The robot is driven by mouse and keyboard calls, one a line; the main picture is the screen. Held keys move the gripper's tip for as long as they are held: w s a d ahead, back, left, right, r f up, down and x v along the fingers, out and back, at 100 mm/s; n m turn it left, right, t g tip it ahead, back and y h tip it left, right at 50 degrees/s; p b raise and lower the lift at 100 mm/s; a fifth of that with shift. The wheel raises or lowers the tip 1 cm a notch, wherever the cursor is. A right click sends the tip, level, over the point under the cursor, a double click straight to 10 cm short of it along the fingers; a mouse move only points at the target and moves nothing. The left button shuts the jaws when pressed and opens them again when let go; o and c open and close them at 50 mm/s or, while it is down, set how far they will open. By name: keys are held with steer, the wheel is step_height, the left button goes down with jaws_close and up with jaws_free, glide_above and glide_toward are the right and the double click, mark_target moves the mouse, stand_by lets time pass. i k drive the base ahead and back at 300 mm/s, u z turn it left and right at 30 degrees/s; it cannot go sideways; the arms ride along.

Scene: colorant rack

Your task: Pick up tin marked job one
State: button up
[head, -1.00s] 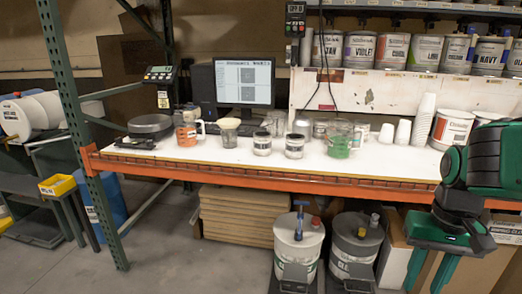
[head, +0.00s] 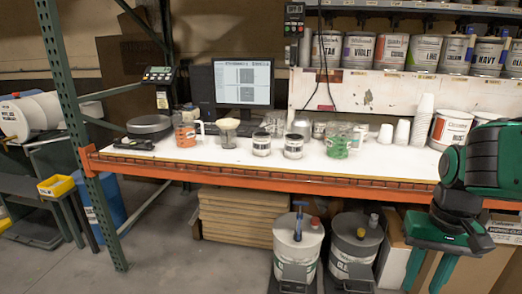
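Two small tins with dark lids and white labels stand upright side by side on the white bench top: a left tin (head: 261,146) and a right tin (head: 293,147). Their label text is too small to read, so I cannot tell which is marked job one. My gripper (head: 428,270) is at the lower right, in front of the bench and below its top, well apart from both tins. Its two fingers point down with a gap between them, and nothing shows in the gap.
An orange-marked jug (head: 186,132), a cup (head: 228,133) and a green-marked jug (head: 338,141) stand near the tins. A monitor (head: 243,83) is behind. An orange beam (head: 280,174) edges the bench; large pails (head: 298,245) stand below. Bench space in front of the tins is clear.

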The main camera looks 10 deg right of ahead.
mark_target(262, 139)
steer(key=k, duration=0.6)
steer(key=z, duration=0.6)
steer(key=i, duration=1.65)
